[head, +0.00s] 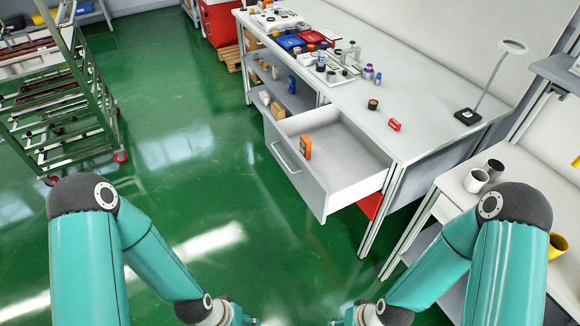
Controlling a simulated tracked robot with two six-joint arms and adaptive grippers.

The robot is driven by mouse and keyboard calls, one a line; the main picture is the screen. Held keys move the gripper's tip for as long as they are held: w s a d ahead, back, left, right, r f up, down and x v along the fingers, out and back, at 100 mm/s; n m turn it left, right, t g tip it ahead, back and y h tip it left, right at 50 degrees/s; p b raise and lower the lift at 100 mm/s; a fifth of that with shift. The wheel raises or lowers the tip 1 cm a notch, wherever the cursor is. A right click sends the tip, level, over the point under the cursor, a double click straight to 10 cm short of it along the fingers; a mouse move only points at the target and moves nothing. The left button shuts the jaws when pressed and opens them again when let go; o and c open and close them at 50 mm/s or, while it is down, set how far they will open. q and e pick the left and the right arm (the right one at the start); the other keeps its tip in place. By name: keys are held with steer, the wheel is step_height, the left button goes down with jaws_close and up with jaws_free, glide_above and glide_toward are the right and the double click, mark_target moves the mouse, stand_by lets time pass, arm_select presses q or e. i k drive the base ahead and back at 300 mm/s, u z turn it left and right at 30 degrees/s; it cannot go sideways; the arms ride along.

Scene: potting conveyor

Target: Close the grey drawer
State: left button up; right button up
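The grey drawer (296,178) is pulled well out from under the long white workbench (425,128). Its front panel faces left and down in the head view, with a light bar handle (285,158). An orange device (305,147) stands inside it near the front panel; the rest of the drawer floor is bare. My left gripper (245,320) and my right gripper (341,321) are at the bottom edge, mostly cut off, below and apart from the drawer. Their fingers do not show clearly enough to tell open from shut.
A green rack trolley (60,110) stands at the left. A side table with cups (476,180) is at the right. Bottles, small bins and a desk lamp (490,80) are on the workbench. The green floor (190,150) left of the drawer is clear.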

mark_target(346, 166)
steer(key=u, duration=0.1)
steer(key=i, duration=1)
steer(key=u, duration=0.5)
steer(key=k, duration=0.95)
steer(key=z, duration=0.75)
steer(key=i, duration=0.95)
steer(key=z, duration=0.05)
